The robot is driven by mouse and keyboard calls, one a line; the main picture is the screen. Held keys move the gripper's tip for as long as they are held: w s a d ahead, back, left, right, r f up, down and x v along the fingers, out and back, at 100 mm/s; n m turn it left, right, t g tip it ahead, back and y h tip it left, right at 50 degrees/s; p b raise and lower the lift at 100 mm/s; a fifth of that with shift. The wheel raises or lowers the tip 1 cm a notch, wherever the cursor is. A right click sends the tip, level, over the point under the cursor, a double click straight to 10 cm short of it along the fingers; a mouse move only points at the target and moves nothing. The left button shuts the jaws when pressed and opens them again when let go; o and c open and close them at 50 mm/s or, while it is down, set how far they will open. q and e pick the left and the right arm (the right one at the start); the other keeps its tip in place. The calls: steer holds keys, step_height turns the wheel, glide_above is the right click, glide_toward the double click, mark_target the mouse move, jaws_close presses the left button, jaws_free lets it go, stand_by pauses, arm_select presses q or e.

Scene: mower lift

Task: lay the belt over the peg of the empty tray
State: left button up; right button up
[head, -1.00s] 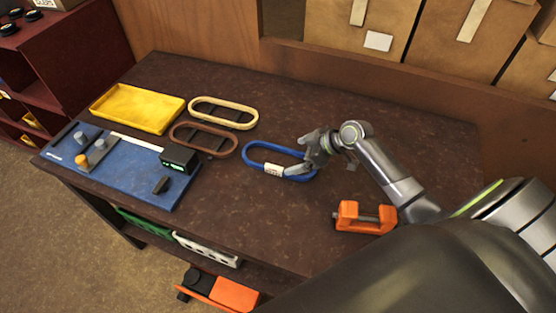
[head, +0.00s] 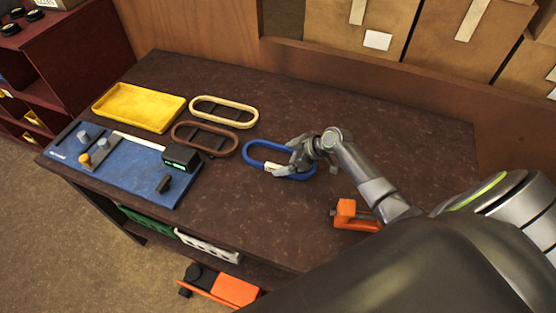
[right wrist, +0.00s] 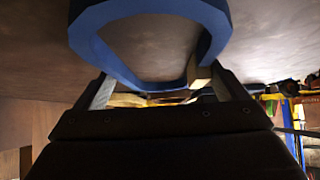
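A blue belt (head: 256,147), a closed oblong loop with a pale label, lies on the dark table right of the centre. My right gripper (head: 282,170) is over its near right part, by the label. In the right wrist view the blue belt (right wrist: 150,12) fills the top, and my right gripper (right wrist: 155,88) has its fingers wide apart around the near side of the loop. I cannot tell whether they touch it. A yellow tray (head: 138,108) with nothing in it lies at the back left. No peg shows in it. My left gripper is out of view.
A cream loop (head: 224,112) and a brown loop (head: 205,138) lie between the tray and the blue belt. A blue board (head: 120,172) with knobs and a small dark display box (head: 180,157) is at front left. An orange clamp (head: 346,213) sits near my right forearm.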

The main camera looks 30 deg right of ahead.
mark_target(287, 163)
steer(key=c, duration=0.6)
step_height(287, 163, up, 9)
steer(key=b, duration=0.2)
steer(key=s+a+r, duration=0.3)
steer(key=s+r, duration=0.1)
steer(key=s+a+r+n+g+y+b, duration=0.1)
steer(key=s+a+r, duration=0.2)
steer(key=s+r, duration=0.1)
steer(key=s+a+r+n+b, duration=0.1)
steer(key=s+a+r, duration=0.2)
steer(key=s+r, duration=0.1)
steer(key=shift+s+a, duration=0.25)
steer(key=shift+s, duration=0.35)
